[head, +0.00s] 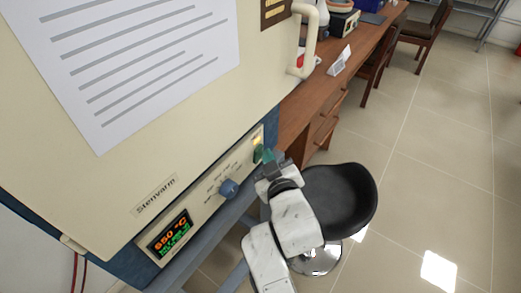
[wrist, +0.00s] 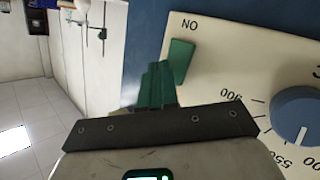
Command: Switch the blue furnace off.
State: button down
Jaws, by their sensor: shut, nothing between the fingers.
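The blue furnace has a cream door and a cream control panel (head: 200,200) with blue edges, marked "Stenvarm". Its display (head: 170,238) is lit and shows 850 °C in orange above green lines. A blue knob (head: 228,189) sits mid-panel; it also shows in the wrist view (wrist: 298,112). The green switch (wrist: 182,61) is at the panel's end beside an upside-down "ON" mark. My gripper (head: 267,156) is shut and empty, its green fingertips (wrist: 158,72) right beside the switch. I cannot tell whether they touch it.
A black stool (head: 345,200) stands right of my arm. A wooden desk (head: 318,95) with drawers runs behind the furnace, with chairs beside it. A printed sheet (head: 130,60) is on the door, near a cream handle (head: 305,45). The tiled floor at right is clear.

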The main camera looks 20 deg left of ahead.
jog(key=shift+a, duration=0.1)
dwell(0.5)
jog(key=shift+s+d+f+p, duration=0.1)
jog(key=shift+s+d+p, duration=0.15)
jog(key=shift+d+p, duration=0.35)
jog(key=shift+d, duration=0.1)
jog(key=d+p, duration=0.1)
jog(key=s+d+p, duration=0.1)
jog(key=d, duration=0.1)
jog(key=d+p, duration=0.1)
jog(key=shift+s+d+f, duration=0.25)
jog(key=shift+s+d, duration=0.1)
